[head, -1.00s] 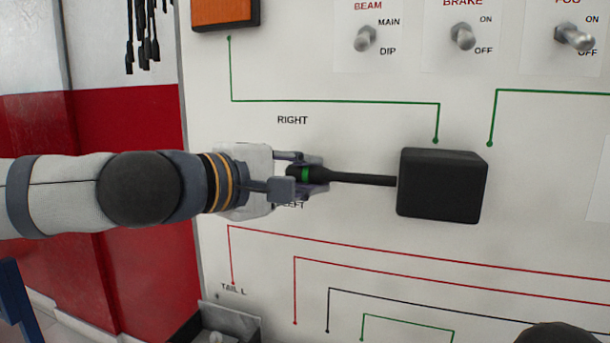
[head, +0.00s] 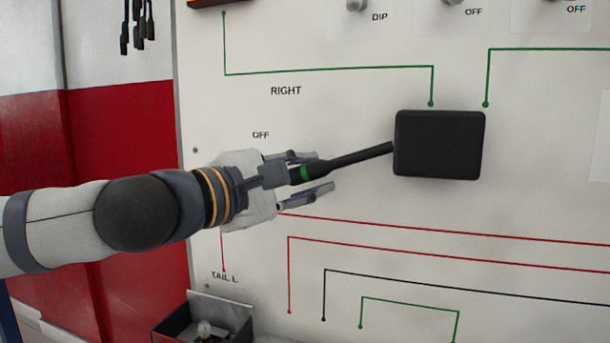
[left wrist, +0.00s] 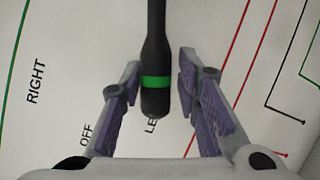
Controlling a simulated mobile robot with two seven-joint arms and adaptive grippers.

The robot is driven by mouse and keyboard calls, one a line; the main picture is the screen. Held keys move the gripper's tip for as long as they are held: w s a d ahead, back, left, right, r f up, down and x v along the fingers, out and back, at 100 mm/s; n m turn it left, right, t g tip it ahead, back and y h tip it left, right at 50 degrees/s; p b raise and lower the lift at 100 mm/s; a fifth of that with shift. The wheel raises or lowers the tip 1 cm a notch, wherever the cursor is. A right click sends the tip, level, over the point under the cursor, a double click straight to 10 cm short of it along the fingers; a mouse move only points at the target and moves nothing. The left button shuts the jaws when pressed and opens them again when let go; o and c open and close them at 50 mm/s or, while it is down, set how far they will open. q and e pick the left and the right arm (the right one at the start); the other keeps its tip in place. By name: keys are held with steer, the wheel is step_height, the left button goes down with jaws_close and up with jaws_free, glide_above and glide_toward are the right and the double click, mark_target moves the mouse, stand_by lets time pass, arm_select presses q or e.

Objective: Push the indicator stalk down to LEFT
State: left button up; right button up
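The indicator stalk (head: 345,161) is a black lever with a green band, coming out of the left side of a black box (head: 440,145) on the panel. It slopes down to the left, its tip near the LEFT label. My left gripper (head: 322,174) is open around the stalk's end, a finger on each side. In the left wrist view the stalk (left wrist: 155,60) lies between the two purple-padded fingers (left wrist: 159,92), with gaps on both sides. The LEFT label (left wrist: 150,126) is partly hidden by the stalk tip there. My right gripper is not in view.
The RIGHT label (head: 286,91) and OFF label (head: 261,135) are printed on the white panel (head: 540,190). Toggle switches line its top edge. An open box with a bulb (head: 204,328) sits below. The panel around the stalk is otherwise flat, with coloured lines.

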arm_select(q)
steer(key=shift+a, duration=0.1)
steer(key=v, duration=1.2)
